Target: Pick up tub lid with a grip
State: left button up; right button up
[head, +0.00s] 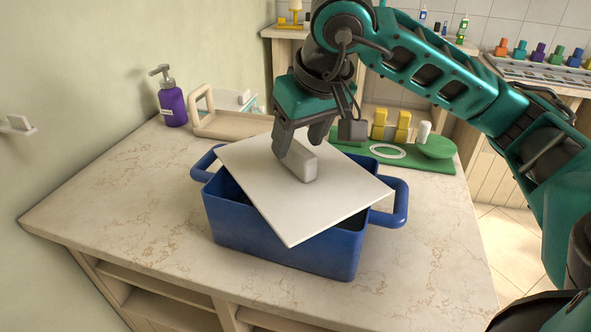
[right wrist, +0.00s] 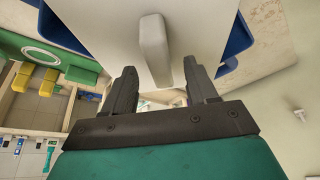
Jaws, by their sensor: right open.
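The tub lid (head: 330,213) is a flat white square plate with a raised white block-like grip (head: 297,160) in its middle. It lies askew across the top of a blue tub (head: 282,243) with side handles, leaving part of the opening uncovered. My right gripper (head: 296,147) is open at the grip's far end. In the right wrist view the grip (right wrist: 152,50) lies just ahead of and between the spread fingers of the gripper (right wrist: 160,80), with the lid (right wrist: 110,20) behind it. Whether a finger touches the lid cannot be told. My left gripper is not in view.
A purple pump bottle (head: 172,104) and a beige tray (head: 221,124) stand at the back left. A green board (head: 440,164) with yellow blocks (head: 379,123) and a white ring lies behind the tub. The marble counter (head: 120,195) is clear at left and front.

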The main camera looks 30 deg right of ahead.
jog(key=shift+x, duration=1.45)
jog(key=shift+c, duration=0.4)
jog(key=shift+r, duration=0.1)
jog(key=c, duration=0.9)
grip_shut()
jog(key=shift+r, duration=0.1)
